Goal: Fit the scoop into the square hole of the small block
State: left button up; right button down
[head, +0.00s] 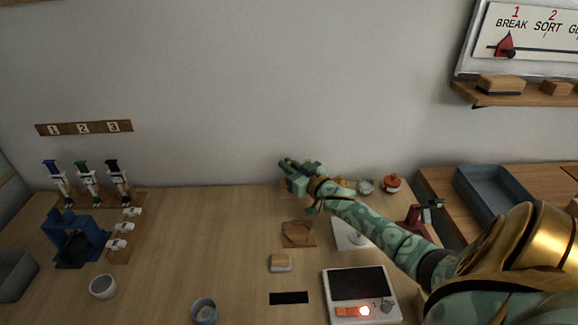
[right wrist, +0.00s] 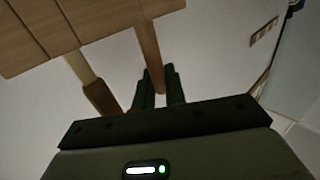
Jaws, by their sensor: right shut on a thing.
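My right gripper (head: 287,163) is at the back of the table, raised in front of the wall. In the right wrist view, its two dark fingers (right wrist: 160,88) are shut on a narrow wooden piece, which may be the scoop's handle (right wrist: 151,48). The scoop's shape cannot be made out in the head view. A small block (head: 280,264), wooden on top with a pale lower edge, lies on the table nearer to me; I cannot make out a square hole in it. My left gripper is not in view.
A wooden plate with a round recess (head: 298,234) lies behind the block. A white device with a dark panel (head: 360,285) stands at front right. A dark slot (head: 289,298) and a grey cup (head: 204,311) are in front.

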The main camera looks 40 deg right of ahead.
jog(key=shift+f, duration=0.25)
dwell(0.3)
jog(key=c, duration=1.4)
grip_release()
jog(key=shift+o, duration=0.2)
jog(key=s+p, duration=0.3)
jog(key=s, duration=0.2)
jog(key=shift+a, duration=0.15)
